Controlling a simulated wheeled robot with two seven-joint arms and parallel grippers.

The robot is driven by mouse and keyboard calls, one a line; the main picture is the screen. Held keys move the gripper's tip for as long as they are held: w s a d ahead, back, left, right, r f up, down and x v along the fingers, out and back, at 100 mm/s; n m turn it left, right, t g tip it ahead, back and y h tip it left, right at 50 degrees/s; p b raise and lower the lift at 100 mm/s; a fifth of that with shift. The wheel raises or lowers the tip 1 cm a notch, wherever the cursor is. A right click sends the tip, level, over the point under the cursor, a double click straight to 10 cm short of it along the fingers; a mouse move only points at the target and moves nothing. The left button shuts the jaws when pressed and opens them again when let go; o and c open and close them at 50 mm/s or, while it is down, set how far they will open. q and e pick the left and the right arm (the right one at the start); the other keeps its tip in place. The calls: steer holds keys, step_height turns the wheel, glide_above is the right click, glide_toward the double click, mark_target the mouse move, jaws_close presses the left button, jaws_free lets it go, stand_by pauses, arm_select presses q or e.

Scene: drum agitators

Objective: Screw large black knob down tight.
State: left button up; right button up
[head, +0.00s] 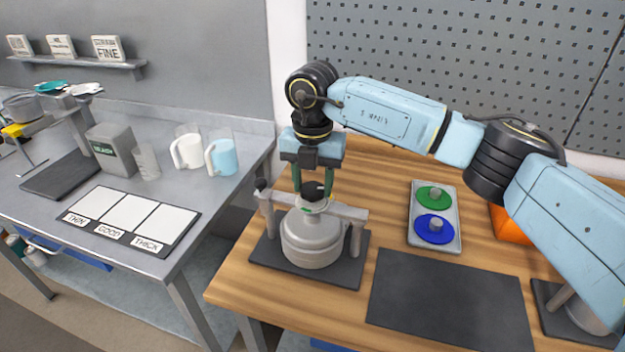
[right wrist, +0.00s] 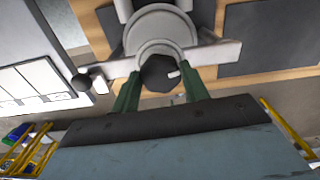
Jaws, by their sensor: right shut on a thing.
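The large black knob (head: 314,190) sits on top of the crossbar (head: 345,211) of a clamp, above a round grey metal drum (head: 312,243). My right gripper (head: 313,194) points straight down over it, its green fingers on either side of the knob. In the right wrist view the knob (right wrist: 159,73) shows between the two fingertips, with a pale mark on its edge. The gripper is shut on the knob. A smaller black knob (head: 262,184) is at the crossbar's left end. My left gripper is not in view.
The drum stands on a dark mat (head: 340,272) on the wooden bench. To the right are a grey tray (head: 413,232) with green and blue discs, and a bare dark mat (head: 445,300). A grey table with mugs (head: 222,158) and a card (head: 130,220) stands at left.

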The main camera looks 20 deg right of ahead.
mark_target(313, 187)
steer(key=m, duration=0.6)
steer(key=shift+w+r+p, duration=0.1)
steer(key=shift+r+p, duration=0.25)
stand_by(0.4)
steer(key=o, duration=0.9)
steer(key=shift+o, duration=0.5)
steer(key=shift+f, duration=0.15)
step_height(313, 187, up, 13)
steer(key=shift+s+r+b, duration=0.2)
steer(key=shift+b, duration=0.2)
